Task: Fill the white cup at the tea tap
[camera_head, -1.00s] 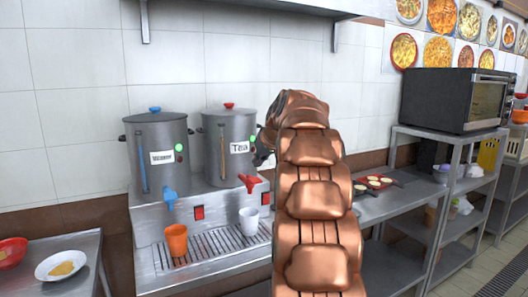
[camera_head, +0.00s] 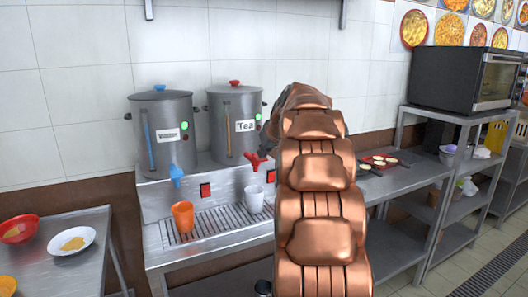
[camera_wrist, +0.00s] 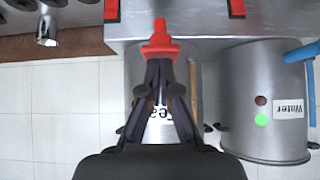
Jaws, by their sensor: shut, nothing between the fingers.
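The white cup (camera_head: 254,199) stands upright on the drip grate below the red tea tap (camera_head: 256,160). I cannot see into it. The tap is on the grey pot labelled "Tea" (camera_head: 224,145). In the wrist view, which is upside down, my gripper (camera_wrist: 159,64) is shut and empty, its fingertips close to the red tea tap (camera_wrist: 160,42). I cannot tell whether they touch it. In the head view my arm hides most of the gripper. The white cup does not show in the wrist view.
An orange cup (camera_head: 183,217) stands on the grate (camera_head: 215,221) to the left, near the blue tap (camera_head: 176,175) of the water pot (camera_head: 155,112). A side table (camera_head: 100,262) at left holds a plate and bowls. A shelf with an oven (camera_head: 465,78) stands at right.

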